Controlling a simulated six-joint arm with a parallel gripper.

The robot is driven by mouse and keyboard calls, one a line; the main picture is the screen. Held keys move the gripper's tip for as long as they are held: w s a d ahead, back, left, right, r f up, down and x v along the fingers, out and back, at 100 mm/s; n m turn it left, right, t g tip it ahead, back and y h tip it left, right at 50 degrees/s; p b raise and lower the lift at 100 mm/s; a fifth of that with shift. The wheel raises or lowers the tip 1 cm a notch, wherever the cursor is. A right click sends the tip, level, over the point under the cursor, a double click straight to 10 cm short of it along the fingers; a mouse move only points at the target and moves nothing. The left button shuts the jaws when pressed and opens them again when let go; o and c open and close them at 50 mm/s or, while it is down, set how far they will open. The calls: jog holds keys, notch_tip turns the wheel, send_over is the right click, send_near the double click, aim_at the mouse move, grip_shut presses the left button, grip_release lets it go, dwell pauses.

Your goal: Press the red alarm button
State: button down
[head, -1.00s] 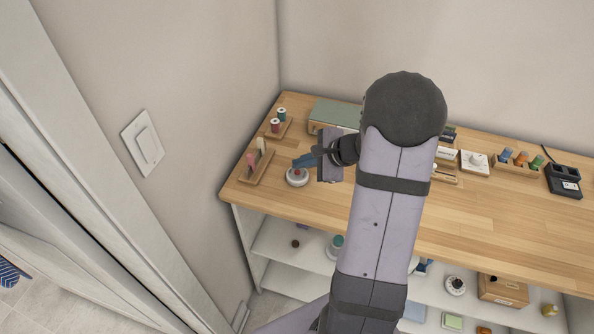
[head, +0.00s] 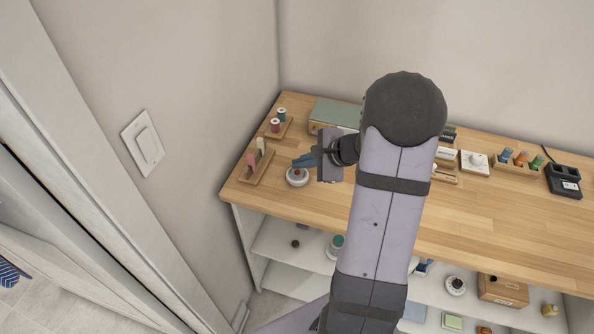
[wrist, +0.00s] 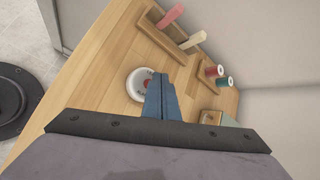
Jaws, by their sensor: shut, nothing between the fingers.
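My gripper (head: 298,162) has blue fingers that are shut and empty. The closed fingers also show in the wrist view (wrist: 163,78).
A wooden holder (head: 264,178) with a pink and a cream peg stands left of the button. A rack (head: 286,130) with red and green spools is behind it. A green-topped box (head: 335,113) lies behind my gripper. The wall is close on the left.

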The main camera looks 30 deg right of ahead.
aim_at(301, 175)
jog(key=shift+f+b, duration=0.6)
jog(key=shift+b, duration=0.2)
dwell(0.6)
jog(key=shift+r, duration=0.2)
jog(key=shift+r+p, duration=0.4)
jog(key=shift+r, duration=0.05)
jog(key=shift+r, duration=0.1)
notch_tip(301, 175, up, 6)
jog(key=p, duration=0.4)
jog(key=shift+p, duration=0.35)
dwell(0.4)
